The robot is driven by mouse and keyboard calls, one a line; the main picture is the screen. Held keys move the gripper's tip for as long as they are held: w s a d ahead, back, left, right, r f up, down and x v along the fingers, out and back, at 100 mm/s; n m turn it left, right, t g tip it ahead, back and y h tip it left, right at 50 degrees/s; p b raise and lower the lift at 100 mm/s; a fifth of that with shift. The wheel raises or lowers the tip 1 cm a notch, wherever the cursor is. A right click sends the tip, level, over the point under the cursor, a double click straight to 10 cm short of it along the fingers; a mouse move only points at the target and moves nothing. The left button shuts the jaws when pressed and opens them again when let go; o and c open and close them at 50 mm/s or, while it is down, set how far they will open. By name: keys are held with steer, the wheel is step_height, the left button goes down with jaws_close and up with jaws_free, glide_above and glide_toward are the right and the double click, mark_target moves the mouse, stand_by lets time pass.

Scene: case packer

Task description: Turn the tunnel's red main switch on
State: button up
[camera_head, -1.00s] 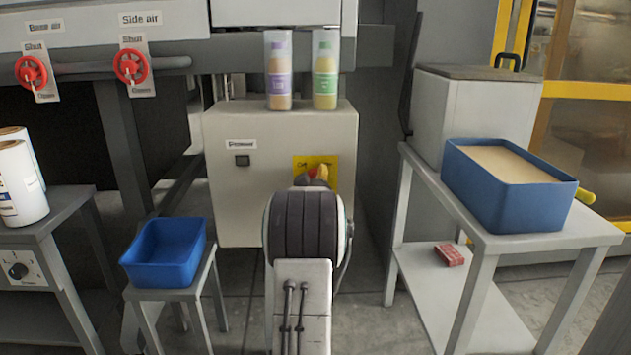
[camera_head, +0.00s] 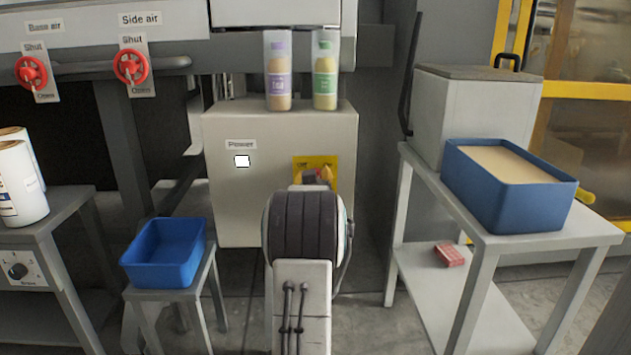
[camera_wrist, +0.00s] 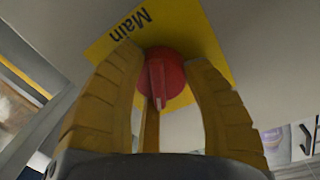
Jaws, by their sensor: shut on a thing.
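The red main switch (camera_wrist: 170,76) sits on a yellow plate labelled "Main" in the wrist view. My gripper (camera_wrist: 165,75) has its two yellow fingers on either side of the red knob and is shut on it. In the head view the yellow plate (camera_head: 328,163) shows on the front of the grey cabinet (camera_head: 235,205), and my arm hides most of the knob. The "Power" indicator (camera_head: 242,161) on the cabinet is lit white.
Two bottles (camera_head: 279,75) (camera_head: 325,75) stand in clear sleeves on top of the cabinet. A blue bin (camera_head: 163,268) is on a stool at left. A blue tub (camera_head: 510,205) is on a table at right. Red valve wheels (camera_head: 31,72) are at upper left.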

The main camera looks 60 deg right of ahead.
steer(key=shift+w+r, duration=0.1)
steer(key=shift+r, duration=0.25)
steer(key=o, duration=1.2)
steer(key=shift+f, duration=0.25)
steer(key=v, duration=1.2)
